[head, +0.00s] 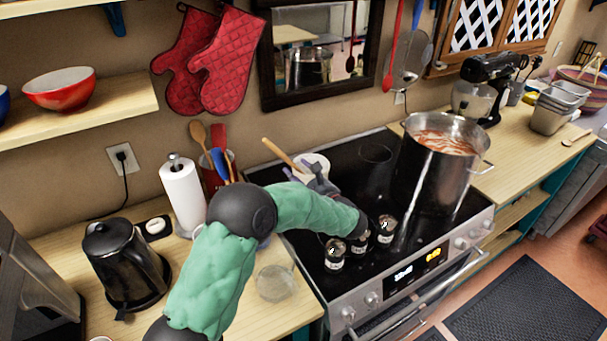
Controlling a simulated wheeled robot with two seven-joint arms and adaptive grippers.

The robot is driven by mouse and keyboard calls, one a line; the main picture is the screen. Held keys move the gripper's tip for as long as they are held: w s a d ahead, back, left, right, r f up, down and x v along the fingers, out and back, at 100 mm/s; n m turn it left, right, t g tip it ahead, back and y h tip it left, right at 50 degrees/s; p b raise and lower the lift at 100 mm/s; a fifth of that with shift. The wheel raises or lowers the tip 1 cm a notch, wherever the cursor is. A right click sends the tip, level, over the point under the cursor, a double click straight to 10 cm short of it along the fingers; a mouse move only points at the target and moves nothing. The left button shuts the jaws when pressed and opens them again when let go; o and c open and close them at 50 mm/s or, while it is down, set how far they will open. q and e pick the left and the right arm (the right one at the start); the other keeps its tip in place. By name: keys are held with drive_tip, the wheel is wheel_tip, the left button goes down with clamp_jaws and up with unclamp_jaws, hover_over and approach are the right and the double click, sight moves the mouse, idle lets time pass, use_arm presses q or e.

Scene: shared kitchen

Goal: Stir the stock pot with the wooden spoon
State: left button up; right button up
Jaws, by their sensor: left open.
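A large steel stock pot (432,170) stands on the right side of the black stovetop, with reddish-brown food (445,142) inside. A wooden handle (281,151) sticks up to the left from a small white vessel (318,160) at the stove's back left; I cannot tell whether it is a spoon or the vessel's own handle. A wooden spoon (198,133) stands among utensils in a red crock (211,178). Another wooden spoon (577,138) lies on the right counter. My left gripper (308,172) is open beside the white vessel, partly covering it. My right gripper is out of view.
Several small dark jars (334,254) stand at the stove's front, close to my left forearm. A paper towel roll (183,195), a black kettle (123,262) and a clear glass (275,283) are on the left counter. Red oven mitts (226,62) hang behind.

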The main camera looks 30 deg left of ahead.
sight(282, 158)
use_arm(q)
drive_tip(key=b+x, duration=0.1)
drive_tip(key=x, duration=0.9)
drive_tip(key=shift+a, duration=0.1)
clamp_jaws()
drive_tip(key=shift+r, duration=0.1)
drive_tip(key=shift+r, duration=0.1)
drive_tip(key=shift+r+p, duration=0.35)
drive_tip(key=shift+r, duration=1.05)
wheel_tip(282, 158, up, 14)
drive_tip(key=p, duration=0.6)
drive_tip(key=shift+p, duration=0.3)
